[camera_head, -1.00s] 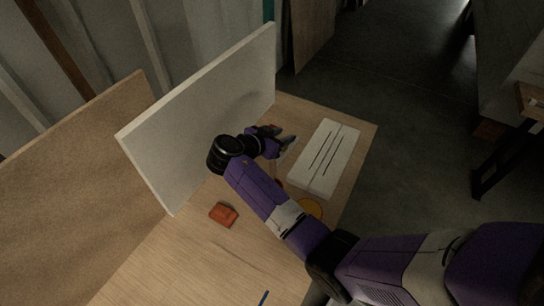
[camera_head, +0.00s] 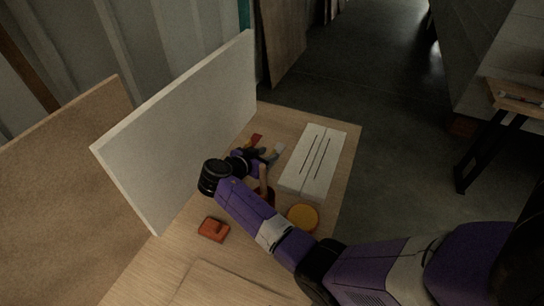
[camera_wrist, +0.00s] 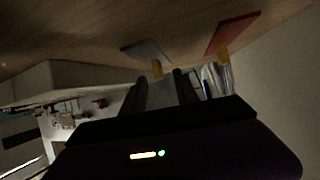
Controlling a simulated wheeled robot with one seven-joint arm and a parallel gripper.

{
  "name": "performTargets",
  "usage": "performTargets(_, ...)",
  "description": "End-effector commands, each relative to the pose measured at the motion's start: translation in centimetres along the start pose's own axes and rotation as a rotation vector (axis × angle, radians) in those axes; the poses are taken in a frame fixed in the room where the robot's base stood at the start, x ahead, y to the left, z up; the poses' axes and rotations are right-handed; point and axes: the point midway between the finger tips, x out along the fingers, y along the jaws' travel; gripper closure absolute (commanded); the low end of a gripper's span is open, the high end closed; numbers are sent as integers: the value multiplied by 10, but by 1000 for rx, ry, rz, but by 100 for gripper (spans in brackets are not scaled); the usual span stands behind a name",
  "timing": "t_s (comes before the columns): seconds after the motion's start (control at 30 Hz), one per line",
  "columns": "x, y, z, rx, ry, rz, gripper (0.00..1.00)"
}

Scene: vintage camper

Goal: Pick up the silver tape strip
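A flat grey strip, which looks like the silver tape strip (camera_wrist: 146,50), lies on the wooden tabletop, just beyond my gripper (camera_wrist: 160,82) in the wrist view. In the head view a small pale grey piece (camera_head: 279,148), likely the same strip, shows beside my gripper (camera_head: 264,155). A flat red strip (camera_wrist: 234,33) lies to its right in the wrist view; it also shows in the head view (camera_head: 256,140). My dark fingers look apart, with nothing seen held between them. Small yellow tips show near both strips; I cannot tell what they belong to.
A white slotted box (camera_head: 313,163) lies right of my gripper. A tall white panel (camera_head: 180,135) stands behind and left. A yellow round object (camera_head: 303,217) and an orange-red block (camera_head: 214,229) are nearer on the wooden tabletop (camera_head: 165,262).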

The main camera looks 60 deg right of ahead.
Motion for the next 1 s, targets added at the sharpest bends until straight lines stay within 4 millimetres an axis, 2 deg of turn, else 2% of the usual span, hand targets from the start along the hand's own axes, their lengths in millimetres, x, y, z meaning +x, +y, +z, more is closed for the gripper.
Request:
performTargets(0.1,19,1,-2,-2,0,4,64)
performTargets(0.23,32,0,-1,-1,0,2,64)
performTargets(0.53,37,0,0,0,0,1,64)
performTargets(0.7,37,0,0,0,0,1,97)
performTargets(0.73,37,0,0,0,0,1,100)
performTargets(1.0,36,0,0,0,0,1,100)
